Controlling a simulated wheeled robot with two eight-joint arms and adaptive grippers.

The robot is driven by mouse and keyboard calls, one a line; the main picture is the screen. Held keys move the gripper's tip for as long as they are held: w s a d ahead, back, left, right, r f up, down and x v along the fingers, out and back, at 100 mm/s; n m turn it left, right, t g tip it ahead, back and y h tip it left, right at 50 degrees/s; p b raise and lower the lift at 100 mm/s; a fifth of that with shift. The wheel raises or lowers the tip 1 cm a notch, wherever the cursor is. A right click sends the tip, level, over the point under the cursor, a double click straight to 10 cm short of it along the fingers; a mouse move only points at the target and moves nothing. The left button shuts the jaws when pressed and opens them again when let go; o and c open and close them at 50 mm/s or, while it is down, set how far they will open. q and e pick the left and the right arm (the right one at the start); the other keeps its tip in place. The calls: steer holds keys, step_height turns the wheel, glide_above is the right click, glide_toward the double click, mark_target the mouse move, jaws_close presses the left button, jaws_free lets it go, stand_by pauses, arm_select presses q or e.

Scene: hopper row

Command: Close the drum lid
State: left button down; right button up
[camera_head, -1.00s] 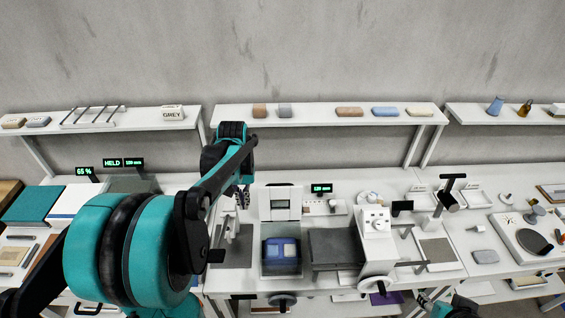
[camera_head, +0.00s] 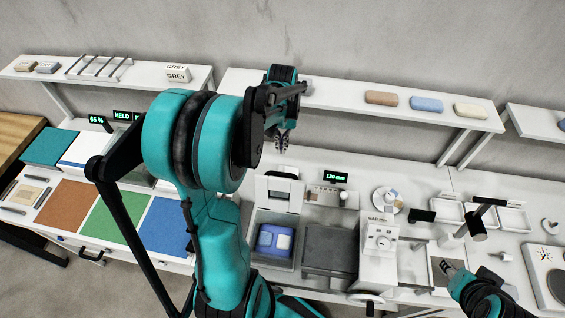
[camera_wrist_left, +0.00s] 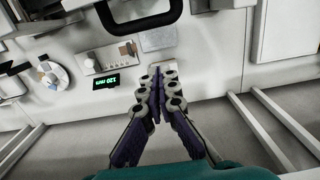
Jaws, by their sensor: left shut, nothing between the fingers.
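My left gripper (camera_head: 283,148) is above and behind the raised panel, shut and empty. In the left wrist view its fingers (camera_wrist_left: 158,72) meet in front of a black bar handle (camera_wrist_left: 140,22), apart from it; whether this handle belongs to the lid I cannot tell. My right gripper (camera_head: 446,265) is at the lower right, over the table; its jaw state is unclear.
A dark grey block (camera_head: 331,250) and a white dial unit (camera_head: 380,243) stand right of the drum. A green-lit display (camera_head: 335,177) is behind. The wall shelf (camera_head: 345,108) holds several small blocks. Coloured mats (camera_head: 115,217) lie left.

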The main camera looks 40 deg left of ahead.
mark_target(280, 189)
arm_select(q)
step_height(280, 189, down, 8)
steer(key=s+d+r, duration=0.1)
steer(key=s+r+p, duration=0.1)
steer(key=shift+s+d, duration=0.4)
arm_select(e)
steer(key=shift+w+a+r, duration=0.1)
steer(key=shift+w+r, duration=0.2)
steer(key=shift+r, duration=0.2)
arm_select(q)
steer(key=shift+s+r, duration=0.15)
steer(key=shift+r, duration=0.05)
arm_select(e)
steer(key=shift+s, duration=0.1)
